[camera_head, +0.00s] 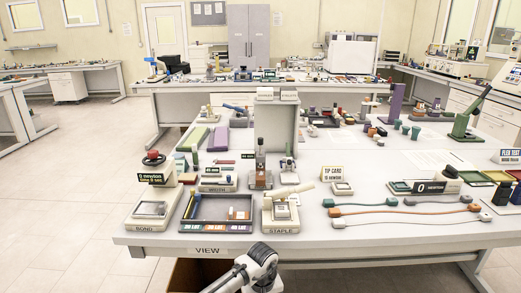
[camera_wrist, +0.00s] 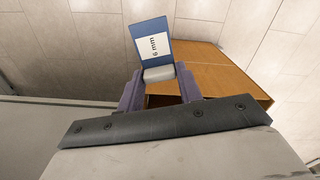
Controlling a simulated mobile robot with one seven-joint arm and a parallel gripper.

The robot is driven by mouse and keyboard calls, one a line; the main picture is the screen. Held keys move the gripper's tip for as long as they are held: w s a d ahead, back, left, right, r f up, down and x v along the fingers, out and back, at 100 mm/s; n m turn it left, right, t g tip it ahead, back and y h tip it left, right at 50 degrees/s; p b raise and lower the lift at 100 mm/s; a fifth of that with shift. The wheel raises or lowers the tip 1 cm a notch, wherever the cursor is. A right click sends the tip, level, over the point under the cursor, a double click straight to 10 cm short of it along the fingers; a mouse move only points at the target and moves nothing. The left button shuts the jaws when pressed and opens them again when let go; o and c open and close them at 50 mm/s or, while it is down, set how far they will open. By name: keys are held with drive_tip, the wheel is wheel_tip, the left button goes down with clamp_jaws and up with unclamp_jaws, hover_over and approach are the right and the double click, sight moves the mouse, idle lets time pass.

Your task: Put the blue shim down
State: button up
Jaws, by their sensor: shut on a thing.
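The blue shim (camera_wrist: 152,44) shows in the wrist view as a blue plate with a white label reading "6 mm". A pale grey block is at its lower end. My gripper (camera_wrist: 160,86) has its purple fingers shut on that block, with the plate standing out beyond the fingertips. In the head view my arm is at the bottom centre, in front of the workbench. The gripper and the shim do not show there.
The workbench (camera_head: 350,239) has a front edge with a "VIEW" label. Near that edge stand the bond press (camera_head: 150,209), a dark sorting tray (camera_head: 217,222) and the staple fixture (camera_head: 281,213). Cables (camera_head: 400,211) lie to the right. The brown box also shows in the head view (camera_head: 190,275).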

drive_tip(key=s+d+f+m+b, duration=0.1)
drive_tip(key=s+d+f+m, duration=0.15)
drive_tip(key=f, duration=0.55)
drive_tip(key=s+d+f+m+b, duration=0.1)
drive_tip(key=s+d+f, duration=0.25)
drive_tip(key=f, duration=0.45)
drive_tip(key=a+f, duration=0.1)
drive_tip(key=a, duration=0.5)
drive_tip(key=shift+a, duration=0.35)
drive_tip(key=shift+s+a+f, duration=0.1)
